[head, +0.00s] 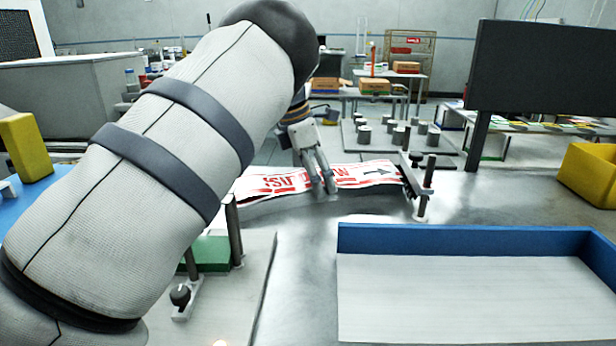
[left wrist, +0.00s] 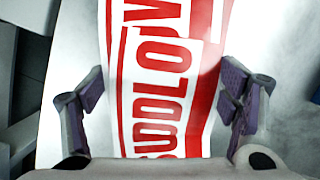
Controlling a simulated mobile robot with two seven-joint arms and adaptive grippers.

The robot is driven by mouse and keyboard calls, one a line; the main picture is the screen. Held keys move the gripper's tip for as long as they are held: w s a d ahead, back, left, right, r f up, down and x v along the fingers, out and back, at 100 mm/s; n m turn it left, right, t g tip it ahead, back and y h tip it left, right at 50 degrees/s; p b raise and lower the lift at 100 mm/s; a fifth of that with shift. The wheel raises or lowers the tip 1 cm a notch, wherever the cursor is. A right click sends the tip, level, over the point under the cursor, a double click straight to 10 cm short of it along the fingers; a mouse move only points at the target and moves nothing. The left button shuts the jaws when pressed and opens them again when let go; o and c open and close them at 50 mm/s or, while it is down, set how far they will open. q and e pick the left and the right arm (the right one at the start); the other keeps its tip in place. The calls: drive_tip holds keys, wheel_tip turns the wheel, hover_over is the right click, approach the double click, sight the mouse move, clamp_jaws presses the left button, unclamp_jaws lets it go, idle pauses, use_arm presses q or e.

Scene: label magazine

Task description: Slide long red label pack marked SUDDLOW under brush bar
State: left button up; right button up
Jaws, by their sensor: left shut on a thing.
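The long red-and-white label pack (head: 362,173) lies across the middle of the head view, with part of its lettering and a black arrow at its right end. In the left wrist view the pack (left wrist: 152,85) runs lengthwise between the fingers, and letters of SUDDLOW show. My left gripper (head: 322,186) is shut on the pack near its middle. Both fingers also show in the left wrist view (left wrist: 163,100). A dark bar on posts (head: 416,180), likely the brush bar, stands at the pack's right end; whether the pack is under it, I cannot tell. My right gripper is not in view.
A blue-walled tray (head: 450,240) with a pale, empty floor stands at front right. A green block (head: 208,254) and posts (head: 236,230) stand at front left. Several grey cylinders stand behind.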

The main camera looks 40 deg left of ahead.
sight(353, 181)
use_arm(q)
drive_tip(key=shift+w+d+r+b, duration=0.1)
drive_tip(key=shift+w+d+b, duration=0.15)
drive_tip(key=shift+w+d, duration=1.15)
drive_tip(key=shift+w+d+r+b, duration=0.1)
drive_tip(key=shift+w+d+b, duration=0.1)
drive_tip(key=shift+w+d, duration=1.1)
drive_tip(key=shift+s+d, duration=0.25)
drive_tip(key=o, duration=1.7)
drive_tip(key=shift+c, duration=0.2)
drive_tip(key=shift+o, duration=1.2)
drive_tip(key=shift+w+d+f, duration=0.1)
drive_tip(key=shift+w+d, duration=0.05)
